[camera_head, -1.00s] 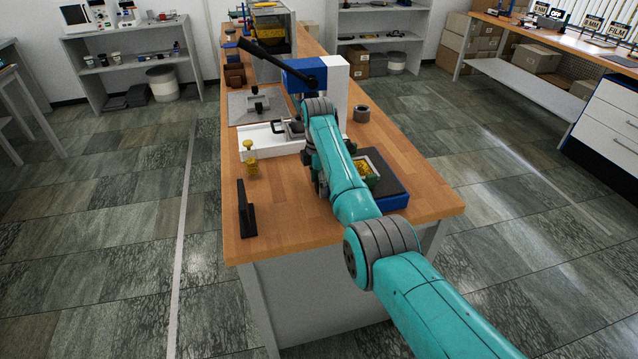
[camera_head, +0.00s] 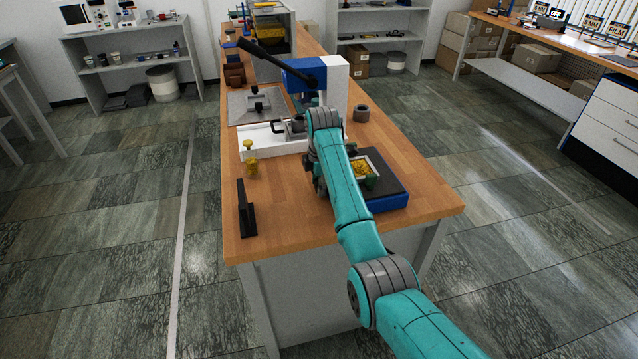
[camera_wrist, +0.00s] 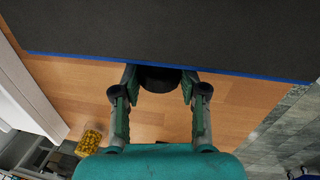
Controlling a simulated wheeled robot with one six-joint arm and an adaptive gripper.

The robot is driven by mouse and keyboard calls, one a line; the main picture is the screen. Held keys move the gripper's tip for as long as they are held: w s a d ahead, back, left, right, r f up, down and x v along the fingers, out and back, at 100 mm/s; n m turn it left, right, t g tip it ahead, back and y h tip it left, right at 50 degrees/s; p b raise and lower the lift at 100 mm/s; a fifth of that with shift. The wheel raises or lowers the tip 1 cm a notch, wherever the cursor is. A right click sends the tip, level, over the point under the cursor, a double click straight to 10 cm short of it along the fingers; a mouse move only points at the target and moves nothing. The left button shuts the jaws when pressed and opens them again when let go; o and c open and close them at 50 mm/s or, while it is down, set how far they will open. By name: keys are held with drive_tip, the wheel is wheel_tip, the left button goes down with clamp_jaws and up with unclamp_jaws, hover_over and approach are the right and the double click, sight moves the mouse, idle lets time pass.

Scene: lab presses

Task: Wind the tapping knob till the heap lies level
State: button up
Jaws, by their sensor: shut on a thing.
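The tapping unit (camera_head: 395,190) is a low blue box with a dark top, at the right front of the wooden bench. A pale-rimmed tray with a yellow heap (camera_head: 361,168) sits on it, partly behind my arm. Whether the heap is level is too small to tell. In the wrist view the unit's dark top (camera_wrist: 160,35) with its blue edge fills the upper part. The black tapping knob (camera_wrist: 157,80) sticks out from that edge. My gripper (camera_wrist: 160,86) is shut on it, one finger at each side. The knob is hidden behind my arm in the head view.
A white tray (camera_head: 262,139) and a blue-and-white press (camera_head: 310,75) with a black lever stand beyond my gripper.

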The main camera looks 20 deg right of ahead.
drive_tip(key=shift+s+t, duration=0.15)
drive_tip(key=shift+t, duration=1.05)
drive_tip(key=o, duration=1.1)
drive_tip(key=v, duration=1.2)
drive_tip(key=shift+o, duration=0.2)
